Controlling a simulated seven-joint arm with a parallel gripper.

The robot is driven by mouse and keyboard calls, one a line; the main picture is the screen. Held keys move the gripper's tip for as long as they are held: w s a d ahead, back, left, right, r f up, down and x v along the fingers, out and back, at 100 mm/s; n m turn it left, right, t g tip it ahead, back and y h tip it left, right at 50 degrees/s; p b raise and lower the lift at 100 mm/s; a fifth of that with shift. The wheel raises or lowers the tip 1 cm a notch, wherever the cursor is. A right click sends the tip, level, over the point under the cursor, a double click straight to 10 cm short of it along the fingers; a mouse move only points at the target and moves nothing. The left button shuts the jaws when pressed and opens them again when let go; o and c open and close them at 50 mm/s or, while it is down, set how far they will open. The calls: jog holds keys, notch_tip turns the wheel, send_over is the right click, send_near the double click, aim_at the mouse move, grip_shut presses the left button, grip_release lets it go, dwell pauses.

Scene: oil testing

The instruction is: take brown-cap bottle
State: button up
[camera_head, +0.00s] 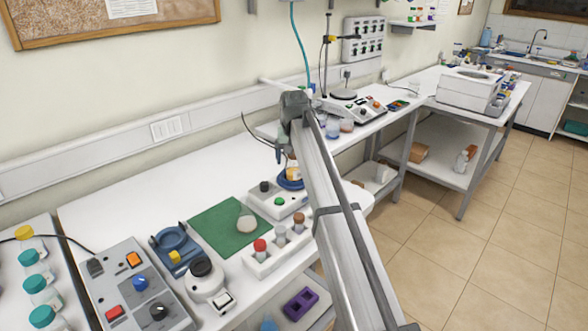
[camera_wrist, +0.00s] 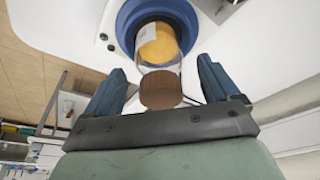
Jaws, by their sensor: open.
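A clear bottle with a brown cap (camera_wrist: 160,90) and orange contents stands in a blue round holder (camera_wrist: 126,22) in the wrist view. In the head view its orange part (camera_head: 292,172) shows just above the blue holder (camera_head: 290,184), partly hidden by my arm. My gripper (camera_wrist: 162,66) is open, with one blue finger on each side of the bottle near the cap. I see a gap on both sides, so the fingers are not closed on it.
A white rack (camera_head: 262,266) holds small bottles with red and brownish caps. Beakers (camera_head: 333,128) stand behind. Teal-capped bottles (camera_head: 34,284) stand at far left.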

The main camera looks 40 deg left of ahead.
jog(key=x, duration=0.2)
jog(key=shift+w+a+f, duration=0.1)
jog(key=shift+f, duration=0.2)
jog(key=c, duration=1.2)
